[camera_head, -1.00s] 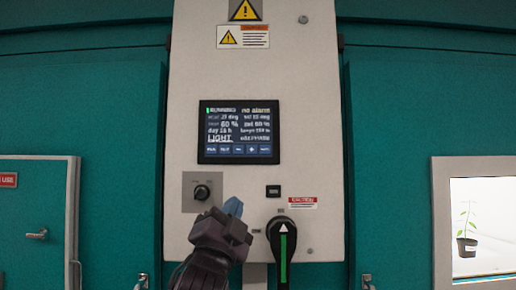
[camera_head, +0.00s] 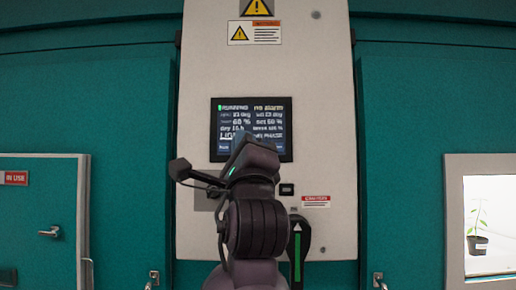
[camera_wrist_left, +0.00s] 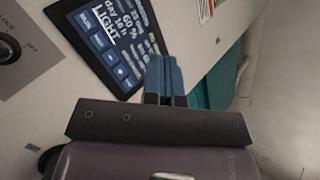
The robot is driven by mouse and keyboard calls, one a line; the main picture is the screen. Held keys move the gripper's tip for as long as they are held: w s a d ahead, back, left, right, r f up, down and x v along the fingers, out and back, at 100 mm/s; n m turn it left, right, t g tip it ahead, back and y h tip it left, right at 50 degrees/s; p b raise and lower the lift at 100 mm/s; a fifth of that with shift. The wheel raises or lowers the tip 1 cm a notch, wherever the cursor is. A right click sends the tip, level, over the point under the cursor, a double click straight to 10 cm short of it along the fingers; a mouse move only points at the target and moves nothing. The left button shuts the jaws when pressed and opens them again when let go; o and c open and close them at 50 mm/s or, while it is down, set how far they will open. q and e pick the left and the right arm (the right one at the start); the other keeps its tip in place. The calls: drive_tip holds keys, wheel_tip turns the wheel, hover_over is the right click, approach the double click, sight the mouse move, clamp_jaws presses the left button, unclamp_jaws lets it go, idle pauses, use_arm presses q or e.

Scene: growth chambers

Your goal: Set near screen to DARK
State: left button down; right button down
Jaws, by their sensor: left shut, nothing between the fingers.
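The near screen (camera_head: 251,115) is a dark panel with white text on the white control cabinet. In the head view my left gripper (camera_head: 250,148) and wrist cover its lower middle, and its mode line is partly hidden. In the left wrist view the screen (camera_wrist_left: 112,38) shows tilted, with the word LIGHT underlined and a row of blue buttons (camera_wrist_left: 112,69) along one edge. There my left gripper's blue fingers (camera_wrist_left: 164,77) are shut and empty, in front of the screen's edge beside the button row. I cannot tell whether they touch it. My right gripper is not in view.
Below the screen are a black rotary handle (camera_head: 300,243) with a green stripe and a small black switch (camera_head: 287,190). A knob (camera_wrist_left: 9,49) shows in the left wrist view. Teal chamber doors flank the cabinet; a window at right shows a potted plant (camera_head: 478,240).

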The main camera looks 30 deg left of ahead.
use_arm(q)
drive_tip(key=shift+f+m, duration=0.1)
drive_tip(key=shift+m, duration=0.5)
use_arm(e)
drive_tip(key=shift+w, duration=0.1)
use_arm(q)
drive_tip(key=shift+w+a, duration=0.1)
drive_tip(key=shift+w, duration=0.05)
drive_tip(key=w+a+b, duration=0.2)
drive_tip(key=w+a, duration=0.2)
drive_tip(key=w, duration=0.3)
drive_tip(key=shift+w+a, duration=0.15)
drive_tip(key=shift+a, duration=0.05)
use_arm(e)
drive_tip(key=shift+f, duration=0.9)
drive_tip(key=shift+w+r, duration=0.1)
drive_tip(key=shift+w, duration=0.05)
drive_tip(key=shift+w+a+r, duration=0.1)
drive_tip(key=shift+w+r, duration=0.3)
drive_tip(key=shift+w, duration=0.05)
